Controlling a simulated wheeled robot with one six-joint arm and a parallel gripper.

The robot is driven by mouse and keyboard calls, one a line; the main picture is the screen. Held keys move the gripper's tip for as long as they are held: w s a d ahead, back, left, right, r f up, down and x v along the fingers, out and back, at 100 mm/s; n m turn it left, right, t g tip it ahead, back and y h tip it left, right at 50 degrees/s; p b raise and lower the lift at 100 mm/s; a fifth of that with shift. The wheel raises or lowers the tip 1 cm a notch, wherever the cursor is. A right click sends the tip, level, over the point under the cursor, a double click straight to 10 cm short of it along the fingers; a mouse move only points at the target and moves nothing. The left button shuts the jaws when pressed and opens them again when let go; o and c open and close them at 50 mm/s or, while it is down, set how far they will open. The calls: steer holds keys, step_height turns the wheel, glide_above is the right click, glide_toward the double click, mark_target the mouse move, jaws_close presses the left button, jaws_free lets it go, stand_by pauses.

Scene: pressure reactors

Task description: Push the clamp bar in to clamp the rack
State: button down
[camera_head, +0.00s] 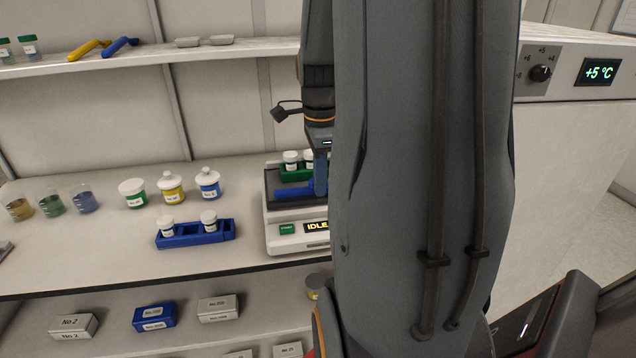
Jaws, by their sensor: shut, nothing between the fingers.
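The reactor (283,243), a white device with a display reading "IDLE", stands on the bench, its right part hidden behind my arm. On its dark top sits a green rack (290,177) with white-capped vials. A blue clamp bar (292,193) lies along the front side of the rack. My gripper (320,180) points down over the device, close to the right visible end of the bar. It is shut and holds nothing. I cannot tell whether it touches the bar.
A blue rack (195,234) with two white-capped vials stands left of the device. Behind it are green, yellow and blue lidded jars (171,187); beakers (51,203) stand further left. A shelf (150,52) runs above. A cooling unit (573,150) showing +5 °C stands right.

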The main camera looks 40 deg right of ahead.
steer(key=shift+w+d+p, duration=0.1)
steer(key=shift+w+d, duration=0.55)
steer(key=shift+w, duration=0.4)
steer(key=shift+w+d+p, duration=0.1)
steer(key=shift+w+d, duration=0.55)
steer(key=shift+w, duration=0.45)
steer(key=shift+w+d+p, duration=0.1)
steer(key=shift+w+d, duration=0.55)
steer(key=shift+w, duration=0.4)
step_height(320, 180, up, 6)
steer(key=s+a+p, duration=0.1)
steer(key=s+p, duration=0.1)
steer(key=p, duration=0.3)
steer(key=shift+s+a+p, duration=0.3)
